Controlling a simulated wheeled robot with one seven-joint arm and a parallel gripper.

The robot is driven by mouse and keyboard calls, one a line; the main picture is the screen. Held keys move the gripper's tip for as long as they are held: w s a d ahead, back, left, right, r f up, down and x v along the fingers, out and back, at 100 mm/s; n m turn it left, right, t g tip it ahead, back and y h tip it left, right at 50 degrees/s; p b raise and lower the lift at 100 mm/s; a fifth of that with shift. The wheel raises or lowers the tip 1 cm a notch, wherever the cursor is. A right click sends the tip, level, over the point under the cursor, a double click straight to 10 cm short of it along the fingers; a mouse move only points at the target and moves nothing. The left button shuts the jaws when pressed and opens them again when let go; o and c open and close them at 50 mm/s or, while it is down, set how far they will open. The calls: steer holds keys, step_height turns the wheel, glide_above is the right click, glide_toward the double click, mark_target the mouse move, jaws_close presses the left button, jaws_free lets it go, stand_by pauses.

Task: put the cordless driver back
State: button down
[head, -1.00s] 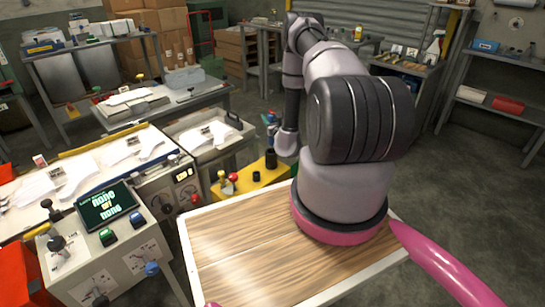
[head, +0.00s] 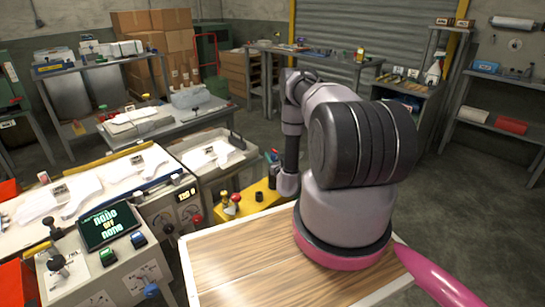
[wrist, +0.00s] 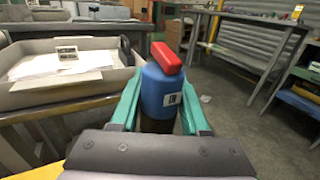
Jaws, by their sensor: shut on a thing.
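My gripper (wrist: 160,110) has teal fingers on either side of a blue body with a red top and a small white label, which I take to be the cordless driver (wrist: 160,88). The gripper is shut on it and it looks roughly upright. In the head view the driver (head: 273,156) shows small beside my arm's wrist, over or behind the yellow stand (head: 246,208). Its lower end is hidden by the gripper in the wrist view. I cannot tell whether it touches anything below.
The yellow stand carries a black cup (head: 259,197) and red- and yellow-topped items (head: 231,203). A grey tray (wrist: 108,78) of white sheets is left of the gripper. A control panel (head: 108,226) is at the left. Open floor (wrist: 225,108) lies to the right.

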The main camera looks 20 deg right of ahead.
steer(key=shift+c, duration=1.9)
jaws_free()
